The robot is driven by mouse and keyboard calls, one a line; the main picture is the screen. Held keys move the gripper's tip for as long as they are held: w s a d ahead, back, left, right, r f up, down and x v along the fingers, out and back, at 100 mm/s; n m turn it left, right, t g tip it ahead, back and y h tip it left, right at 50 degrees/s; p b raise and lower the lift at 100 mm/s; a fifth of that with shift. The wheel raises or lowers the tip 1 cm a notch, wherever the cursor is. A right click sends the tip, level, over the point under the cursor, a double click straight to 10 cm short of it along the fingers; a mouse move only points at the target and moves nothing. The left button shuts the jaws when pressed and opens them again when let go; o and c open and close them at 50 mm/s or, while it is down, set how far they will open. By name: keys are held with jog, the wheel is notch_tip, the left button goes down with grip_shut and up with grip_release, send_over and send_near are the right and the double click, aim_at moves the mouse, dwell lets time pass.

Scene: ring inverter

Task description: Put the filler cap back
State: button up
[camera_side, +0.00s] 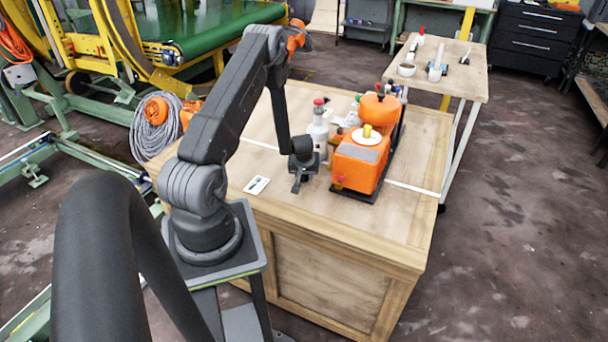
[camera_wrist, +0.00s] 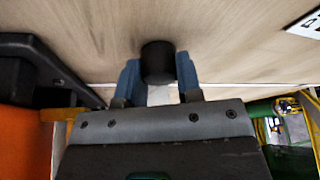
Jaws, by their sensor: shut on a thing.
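My gripper (camera_side: 297,184) is low over the wooden crate top, just left of the orange machine (camera_side: 360,167). In the wrist view my gripper (camera_wrist: 158,75) has its blue fingers closed on the sides of a short black round cap (camera_wrist: 158,62). The cap's far end faces the wood; I cannot tell whether it touches. In the side view the cap cannot be made out against the dark gripper. The machine has a white disc with a yellow knob (camera_side: 367,131) on top. Its orange side (camera_wrist: 22,150) and black base (camera_wrist: 40,75) show at the left of the wrist view.
A grey bottle with a red top (camera_side: 318,130) stands behind my gripper, close to the machine. A white card (camera_side: 257,185) lies left of my gripper. Small items stand behind the machine. The crate's front right top (camera_side: 400,225) is clear. A side table (camera_side: 455,75) stands behind.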

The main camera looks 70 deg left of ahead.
notch_tip(320, 180, up, 27)
send_over(340, 128)
notch_tip(340, 128, down, 5)
jog(key=shift+f, duration=2.2)
jog(key=shift+f, duration=0.4)
jog(key=shift+f, duration=0.2)
